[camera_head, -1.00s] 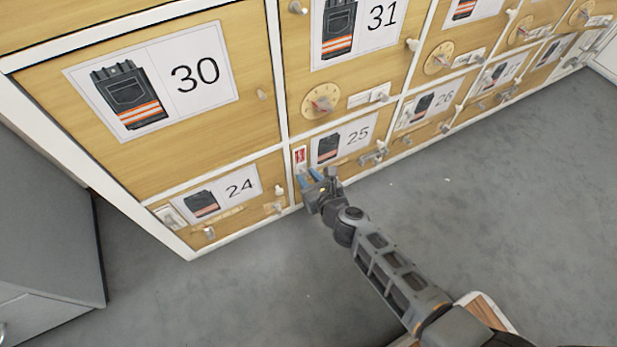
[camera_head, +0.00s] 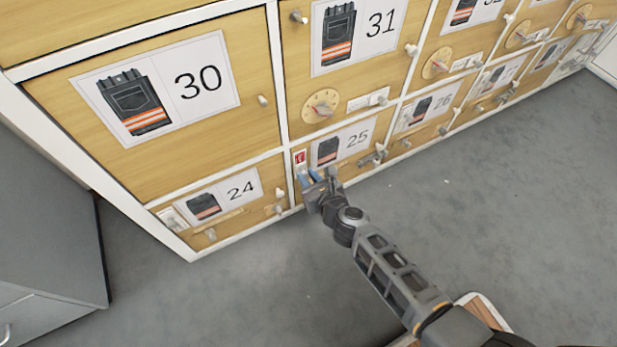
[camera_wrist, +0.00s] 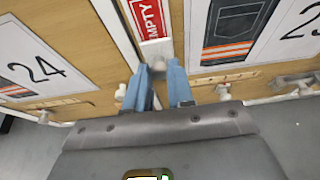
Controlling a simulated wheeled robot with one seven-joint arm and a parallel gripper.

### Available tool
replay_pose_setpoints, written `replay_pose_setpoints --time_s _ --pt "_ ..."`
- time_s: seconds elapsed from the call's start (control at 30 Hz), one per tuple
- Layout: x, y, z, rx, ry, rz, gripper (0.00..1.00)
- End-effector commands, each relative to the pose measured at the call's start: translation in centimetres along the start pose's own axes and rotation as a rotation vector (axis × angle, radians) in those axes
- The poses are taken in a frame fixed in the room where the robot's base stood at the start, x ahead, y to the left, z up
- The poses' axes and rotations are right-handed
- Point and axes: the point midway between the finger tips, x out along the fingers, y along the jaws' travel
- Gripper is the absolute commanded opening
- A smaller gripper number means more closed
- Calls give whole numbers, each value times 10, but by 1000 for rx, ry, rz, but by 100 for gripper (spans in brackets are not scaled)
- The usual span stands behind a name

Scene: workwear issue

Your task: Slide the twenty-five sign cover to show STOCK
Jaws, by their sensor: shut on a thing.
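Door 25 (camera_head: 372,128) is a wooden front with a picture of dark trousers and the number 25. At its left edge is a small upright sign (camera_head: 300,158), red and white. In the wrist view the sign (camera_wrist: 147,18) reads EMPTY in white on red. A grey sign cover (camera_wrist: 158,48) sits just below the red part, between my blue fingertips and the sign. My gripper (camera_head: 312,178) is at the sign's lower end, shut on the cover's lower part. The fingers (camera_wrist: 164,72) hide the exact grip. I see no STOCK wording.
Door 24 (camera_head: 245,213) is to the left, with its own knob and latch. Door 25's knob and latch (camera_head: 373,158) stick out to the right of my gripper. A grey cabinet (camera_head: 45,240) stands at far left.

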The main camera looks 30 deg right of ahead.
Motion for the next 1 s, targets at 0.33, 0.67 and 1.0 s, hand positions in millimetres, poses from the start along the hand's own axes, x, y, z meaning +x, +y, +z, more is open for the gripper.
replay_pose_setpoints --time_s 0.33,0.67,1.0 --pt "-19 0 44 0 1 -1 0" --pt "-19 0 45 0 -2 0 0" --pt "-18 0 45 0 -1 0 49"
